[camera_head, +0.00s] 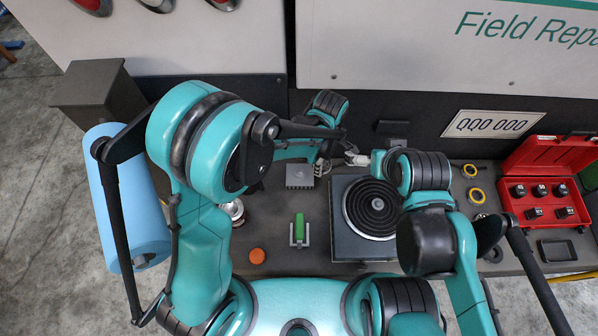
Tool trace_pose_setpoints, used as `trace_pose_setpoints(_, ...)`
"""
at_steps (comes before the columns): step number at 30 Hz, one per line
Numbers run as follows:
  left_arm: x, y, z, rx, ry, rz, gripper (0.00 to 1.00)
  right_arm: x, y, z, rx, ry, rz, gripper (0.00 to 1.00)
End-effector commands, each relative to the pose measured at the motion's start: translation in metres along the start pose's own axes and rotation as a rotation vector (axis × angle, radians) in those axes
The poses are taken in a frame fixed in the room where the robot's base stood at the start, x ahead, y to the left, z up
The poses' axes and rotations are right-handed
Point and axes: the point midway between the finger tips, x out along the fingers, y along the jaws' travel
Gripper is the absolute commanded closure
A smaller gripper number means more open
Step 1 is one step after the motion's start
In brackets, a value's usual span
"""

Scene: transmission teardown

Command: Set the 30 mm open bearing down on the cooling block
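I take the grey finned block (299,175) on the bench, left of the black ringed plate, to be the cooling block. Nothing is visible on its top. My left gripper (322,166) is small and dark in the picture, just right of the block. My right gripper (354,158) is further right, above the back edge of the ringed plate, pointing left towards the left gripper. The fingers of both are too small and overlapped to read. I cannot pick out the 30 mm open bearing for certain. A dark ring (492,253) lies at the right, partly behind my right arm.
The black ringed plate (343,240) stands mid-bench. A green-handled tool (299,230), an orange cap (257,256) and a can (233,210) lie left of it. A panel rises behind.

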Motion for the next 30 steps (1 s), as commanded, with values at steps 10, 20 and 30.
trace_pose_setpoints(10, 0.017, 0.0, 0.025, -0.199, 0.0, 0.0, 0.83, 0.006, 0.0, 0.004, 0.0, 0.0, 0.0, 0.0)
trace_pose_setpoints(20, 0.064, 0.004, -0.051, -0.2, 0.0, 0.001, 0.83, 0.028, 0.0, 0.02, 0.0, 0.0, 0.0, 0.0)
trace_pose_setpoints(30, 0.084, 0.005, -0.077, -0.194, 0.0, 0.0, 0.83, 0.036, 0.0, 0.026, 0.0, 0.0, 0.0, 0.0)
